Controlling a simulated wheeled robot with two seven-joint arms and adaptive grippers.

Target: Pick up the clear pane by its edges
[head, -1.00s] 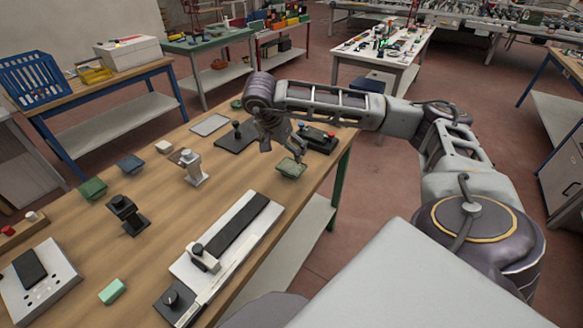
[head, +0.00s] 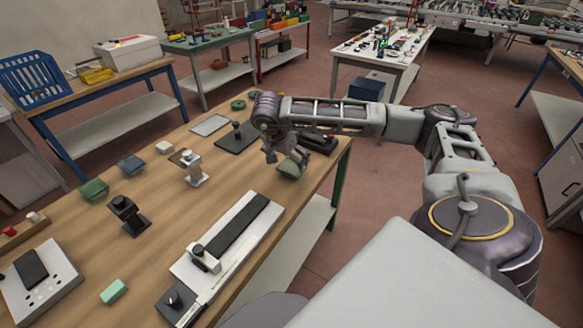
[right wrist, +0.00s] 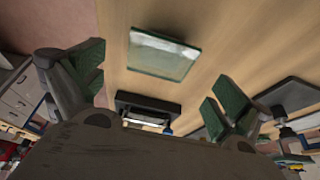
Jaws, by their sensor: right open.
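The clear pane (head: 288,171) is a small greenish glass square lying on the wooden table near its right edge. My right gripper (head: 286,157) hangs just over it with open fingers and hides part of it. In the right wrist view, the pane (right wrist: 163,56) lies flat on the wood, whole and in sight. The green-padded fingers of my right gripper (right wrist: 152,88) stand apart on its two sides, with nothing between them. I cannot tell from these views whether a finger touches the pane. My left gripper is not in view.
A black box (head: 318,142) lies just beyond the pane, and a dark plate with a post (head: 237,138) stands beyond it to the left. A long white and black fixture (head: 235,235) lies nearer. Bare wood (head: 235,175) is left of the pane.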

